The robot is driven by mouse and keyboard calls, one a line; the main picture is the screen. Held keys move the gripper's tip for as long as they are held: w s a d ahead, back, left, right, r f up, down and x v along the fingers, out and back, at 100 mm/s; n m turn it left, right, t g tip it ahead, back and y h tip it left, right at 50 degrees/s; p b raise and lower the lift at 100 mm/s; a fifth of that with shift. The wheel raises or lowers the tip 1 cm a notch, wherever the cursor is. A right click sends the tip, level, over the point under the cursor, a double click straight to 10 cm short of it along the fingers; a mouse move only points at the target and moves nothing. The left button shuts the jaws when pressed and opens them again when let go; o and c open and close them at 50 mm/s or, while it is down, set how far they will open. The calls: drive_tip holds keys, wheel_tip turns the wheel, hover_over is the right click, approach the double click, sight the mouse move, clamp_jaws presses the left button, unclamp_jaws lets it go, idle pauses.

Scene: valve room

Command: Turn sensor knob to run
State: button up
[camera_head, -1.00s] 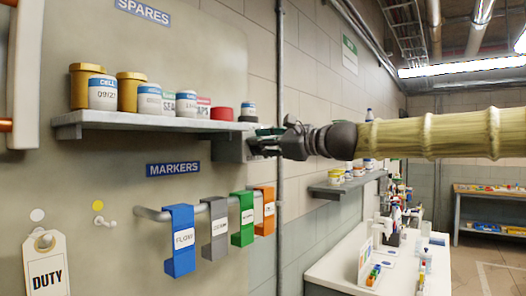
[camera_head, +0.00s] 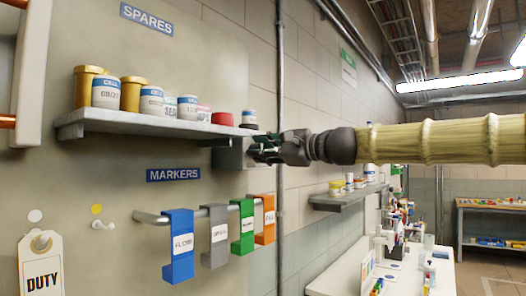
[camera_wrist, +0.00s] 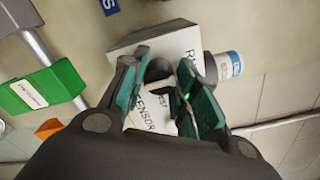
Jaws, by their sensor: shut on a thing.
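The grey sensor box (camera_head: 230,153) is mounted on the wall panel at the right end of the shelf. In the wrist view its pale face (camera_wrist: 185,45) shows the word SENSOR, part of TEST and a letter R near the edge. A dark round knob (camera_wrist: 158,71) on that face is partly hidden by my fingers. My gripper (camera_wrist: 163,68) has its green-padded fingers on either side of the knob, shut on it. In the head view my gripper (camera_head: 262,149) reaches the box from the right. The knob's pointer cannot be made out.
A shelf (camera_head: 140,124) with several jars and cans is left of the box. Below, a rail (camera_head: 150,217) holds blue, grey, green and orange markers. A DUTY tag (camera_head: 42,265) hangs at lower left. A vertical pipe (camera_head: 280,90) runs behind my gripper.

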drive_tip(key=o, duration=1)
drive_tip(key=v, duration=1.2)
drive_tip(key=shift+d, duration=0.1)
